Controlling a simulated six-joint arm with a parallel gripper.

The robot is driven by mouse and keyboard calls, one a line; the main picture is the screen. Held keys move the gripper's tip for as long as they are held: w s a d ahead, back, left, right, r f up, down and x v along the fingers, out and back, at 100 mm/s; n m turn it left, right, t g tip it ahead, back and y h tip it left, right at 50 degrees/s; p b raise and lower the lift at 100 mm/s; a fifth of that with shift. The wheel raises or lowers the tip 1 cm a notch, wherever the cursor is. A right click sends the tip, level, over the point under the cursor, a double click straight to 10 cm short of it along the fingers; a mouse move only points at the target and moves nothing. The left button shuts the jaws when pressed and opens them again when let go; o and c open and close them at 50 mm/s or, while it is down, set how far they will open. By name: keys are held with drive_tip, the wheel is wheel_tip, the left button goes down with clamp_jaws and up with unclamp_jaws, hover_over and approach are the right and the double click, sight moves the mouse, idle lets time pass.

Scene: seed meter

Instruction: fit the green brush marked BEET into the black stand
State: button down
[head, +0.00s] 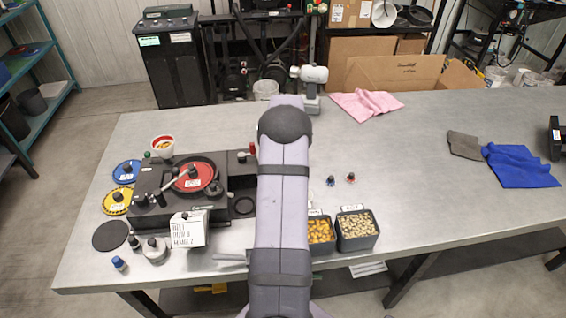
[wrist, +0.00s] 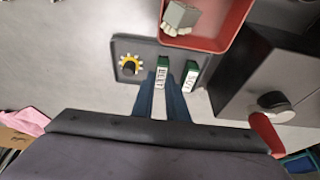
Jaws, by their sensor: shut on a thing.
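The green brush marked BEET (wrist: 162,76) stands between the two blue fingers of my gripper (wrist: 163,90) in the wrist view. My gripper is shut on it. The brush is over or in a dark grey tray (wrist: 145,44); I cannot tell whether it is lifted. A second green brush (wrist: 190,76) with a white label is just right of the fingers, apart from the BEET one. In the head view a black stand (head: 150,180) carrying a red disc (head: 194,177) is on the left of the table. My arm hides my gripper and the brush there.
A red bin (wrist: 243,22) with a grey block is behind, and a dark box (wrist: 262,70) stands right. Seed bins (head: 357,231) sit at the table's front edge.

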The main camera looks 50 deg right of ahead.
drive_tip(key=shift+r, duration=0.1)
drive_tip(key=shift+r+p, duration=0.9)
drive_tip(key=shift+r, duration=0.5)
drive_tip(key=shift+w, duration=0.1)
